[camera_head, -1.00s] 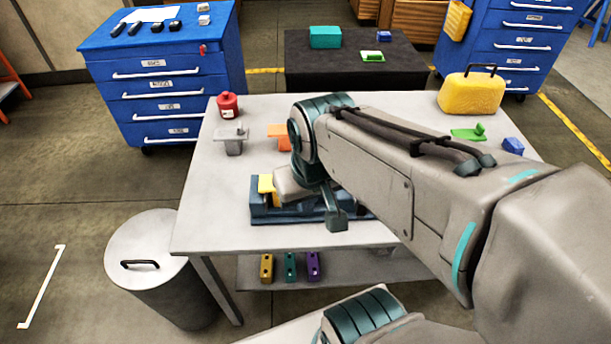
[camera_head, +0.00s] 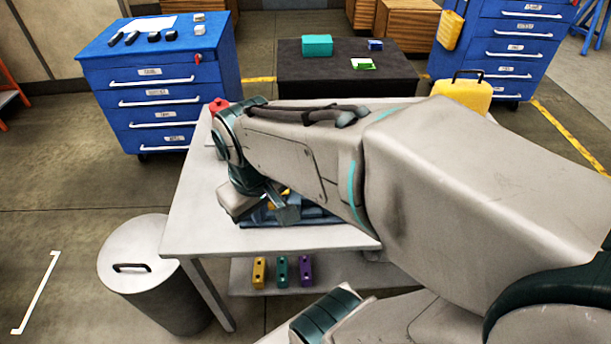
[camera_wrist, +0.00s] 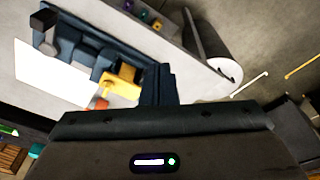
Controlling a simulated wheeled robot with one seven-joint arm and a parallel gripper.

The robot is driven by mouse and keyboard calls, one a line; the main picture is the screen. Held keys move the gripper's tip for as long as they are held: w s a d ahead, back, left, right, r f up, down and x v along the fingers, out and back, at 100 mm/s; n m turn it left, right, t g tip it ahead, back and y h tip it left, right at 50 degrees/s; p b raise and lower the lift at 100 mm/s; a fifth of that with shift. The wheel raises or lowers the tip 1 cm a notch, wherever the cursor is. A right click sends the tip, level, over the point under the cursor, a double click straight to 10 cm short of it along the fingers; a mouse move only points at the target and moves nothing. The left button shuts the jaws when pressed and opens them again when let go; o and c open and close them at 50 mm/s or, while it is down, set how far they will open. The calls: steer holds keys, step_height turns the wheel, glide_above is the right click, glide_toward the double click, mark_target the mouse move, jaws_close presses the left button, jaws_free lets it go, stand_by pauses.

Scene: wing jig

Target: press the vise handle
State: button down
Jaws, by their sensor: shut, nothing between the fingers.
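The dark blue vise (camera_head: 315,216) sits on the table, largely hidden behind my arm in the head view. In the wrist view the vise (camera_wrist: 90,50) fills the upper left, with a yellow part (camera_wrist: 121,79) at its near end. A dark upright piece with a block on top, which looks like the vise handle (camera_wrist: 43,20), stands at the far end, away from my fingers. My arm hides it in the head view. My gripper (camera_wrist: 158,82) is shut and empty beside the yellow part. In the head view my gripper (camera_head: 288,212) is at the vise's left part.
The grey table (camera_head: 190,215) has free room at its left front corner. A red container (camera_head: 218,105) is partly hidden behind my arm. An orange part (camera_wrist: 100,103) lies near the vise. Several coloured blocks (camera_head: 282,271) sit on the lower shelf. A lidded bin (camera_head: 135,262) stands left.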

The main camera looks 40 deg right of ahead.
steer(key=w+d+f+n+g+h, duration=0.5)
steer(key=w+d+n+g+h, duration=0.1)
steer(key=n, duration=0.4)
steer(key=w+d+h, duration=0.1)
steer(key=d, duration=0.1)
steer(key=shift+w+d+f+g, duration=0.3)
steer(key=shift+d+f, duration=0.05)
steer(key=s+d+r+p+x, duration=0.1)
steer(key=d+r+x, duration=0.1)
steer(key=x, duration=1)
steer(key=shift+s+d+f, duration=0.2)
steer(key=shift+d+n, duration=0.1)
steer(key=shift+n, duration=0.3)
